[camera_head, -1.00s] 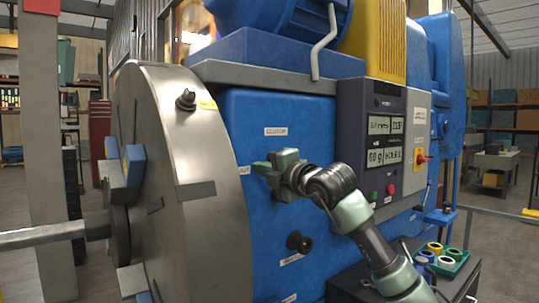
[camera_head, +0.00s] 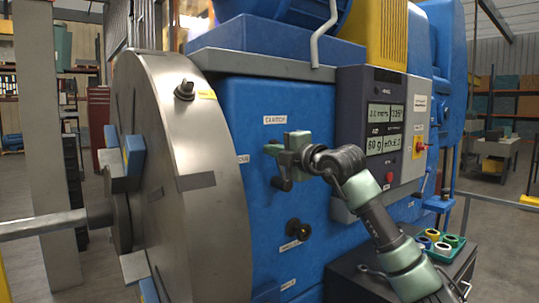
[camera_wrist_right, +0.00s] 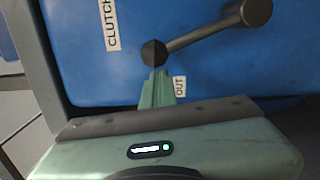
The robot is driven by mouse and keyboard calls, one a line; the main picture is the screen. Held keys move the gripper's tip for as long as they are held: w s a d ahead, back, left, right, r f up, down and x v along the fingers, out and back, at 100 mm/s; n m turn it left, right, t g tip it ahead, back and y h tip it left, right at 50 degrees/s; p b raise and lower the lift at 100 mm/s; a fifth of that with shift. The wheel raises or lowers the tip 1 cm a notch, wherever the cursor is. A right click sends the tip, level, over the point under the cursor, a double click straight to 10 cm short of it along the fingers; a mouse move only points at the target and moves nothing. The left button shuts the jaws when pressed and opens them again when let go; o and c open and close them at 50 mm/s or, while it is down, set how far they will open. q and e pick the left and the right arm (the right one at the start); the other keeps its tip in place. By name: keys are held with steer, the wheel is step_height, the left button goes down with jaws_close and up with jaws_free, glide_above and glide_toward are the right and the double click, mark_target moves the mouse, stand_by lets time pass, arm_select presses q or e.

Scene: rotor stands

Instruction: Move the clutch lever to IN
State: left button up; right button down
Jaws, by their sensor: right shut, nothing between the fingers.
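The clutch lever shows in the right wrist view as a dark arm (camera_wrist_right: 205,35) between a faceted end and a round knob at upper right. In the head view its dark knob (camera_head: 282,184) shows just below my right gripper, which hides the rest. The CLUTCH label (camera_wrist_right: 111,24) and OUT label (camera_wrist_right: 180,87) are on the blue housing beside it. I see no IN label. My right gripper (camera_head: 274,151) is shut and empty. In the wrist view its fingertips (camera_wrist_right: 158,82) are close to the lever's faceted end; I cannot tell if they touch. My left gripper is not in view.
A large steel disc (camera_head: 205,220) stands left of the blue housing (camera_head: 252,100). A second dark knob (camera_head: 297,229) sits below the lever. A control panel (camera_head: 385,130) is at right. A dark cabinet with a green tray (camera_head: 450,252) stands at lower right.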

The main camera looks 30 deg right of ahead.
steer(key=d+r+m+p, duration=0.2)
steer(key=d+m+p, duration=0.1)
steer(key=d+m, duration=0.6)
steer(key=shift+w+d+p, duration=0.35)
steer(key=shift+w+d, duration=0.1)
steer(key=shift+d, duration=0.55)
